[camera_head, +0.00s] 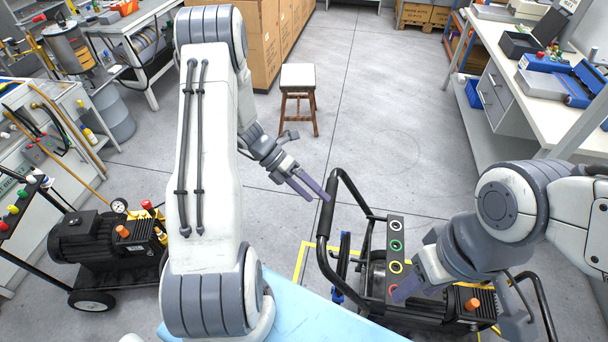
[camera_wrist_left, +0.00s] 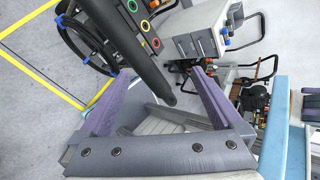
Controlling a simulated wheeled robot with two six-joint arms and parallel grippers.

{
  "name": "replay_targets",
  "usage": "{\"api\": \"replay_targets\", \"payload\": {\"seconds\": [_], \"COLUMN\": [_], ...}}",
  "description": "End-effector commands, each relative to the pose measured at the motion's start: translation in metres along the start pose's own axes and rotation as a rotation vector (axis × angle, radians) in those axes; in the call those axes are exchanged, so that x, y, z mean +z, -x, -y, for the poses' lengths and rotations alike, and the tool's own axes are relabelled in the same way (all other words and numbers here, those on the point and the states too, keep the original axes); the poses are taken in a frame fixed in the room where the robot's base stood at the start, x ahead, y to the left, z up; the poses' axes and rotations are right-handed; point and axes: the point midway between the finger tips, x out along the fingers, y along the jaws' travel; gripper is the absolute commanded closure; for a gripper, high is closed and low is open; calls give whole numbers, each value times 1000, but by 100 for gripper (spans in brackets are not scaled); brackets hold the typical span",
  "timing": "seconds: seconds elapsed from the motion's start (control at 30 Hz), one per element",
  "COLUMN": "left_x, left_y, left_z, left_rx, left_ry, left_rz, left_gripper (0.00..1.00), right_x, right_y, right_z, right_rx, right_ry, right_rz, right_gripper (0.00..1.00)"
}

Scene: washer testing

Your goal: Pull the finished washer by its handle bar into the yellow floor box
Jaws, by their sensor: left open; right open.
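The washer (camera_head: 372,275), a black wheeled machine with a panel (camera_head: 395,250) of coloured buttons, stands in front of me. Its black handle bar (camera_head: 324,220) rises on its left side. The yellow floor box (camera_head: 301,262) shows as lines beside and behind the washer; most of its outline is hidden. My left gripper (camera_head: 313,188) is open next to the bar's upper part. In the left wrist view, the handle bar (camera_wrist_left: 148,72) reaches between the two spread purple fingers (camera_wrist_left: 160,110), with no grip on it. My right gripper (camera_head: 405,288) is open near the panel's red lower button.
A similar black machine (camera_head: 88,240) stands at the left. A wooden stool (camera_head: 298,92) and cardboard boxes (camera_head: 262,45) are behind. A workbench (camera_head: 500,80) lines the right. The grey floor (camera_head: 385,120) between is clear. A light blue surface (camera_head: 310,318) is below.

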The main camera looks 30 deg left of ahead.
Motion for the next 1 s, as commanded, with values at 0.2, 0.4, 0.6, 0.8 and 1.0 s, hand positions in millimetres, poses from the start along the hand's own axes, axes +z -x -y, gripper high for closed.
{"api": "replay_targets", "payload": {"seconds": [0.2,0.4,0.6,0.8,1.0], "left_x": [-3,-2,2,8,13], "left_y": [21,8,-21,-50,-70], "left_z": [-41,-48,-48,-47,-45], "left_rx": [-53,-60,-59,-59,-57], "left_ry": [400,440,436,434,433], "left_rz": [172,187,183,182,183], "left_gripper": [0,0,0,0,0], "right_x": [-1,0,1,2,2], "right_y": [18,7,-14,-35,-49], "right_z": [2,1,0,-2,-3], "right_rx": [0,0,0,0,0], "right_ry": [-38,-42,-41,-40,-39], "right_rz": [-1,-1,-1,-1,-1], "right_gripper": [50,50,50,50,50]}}
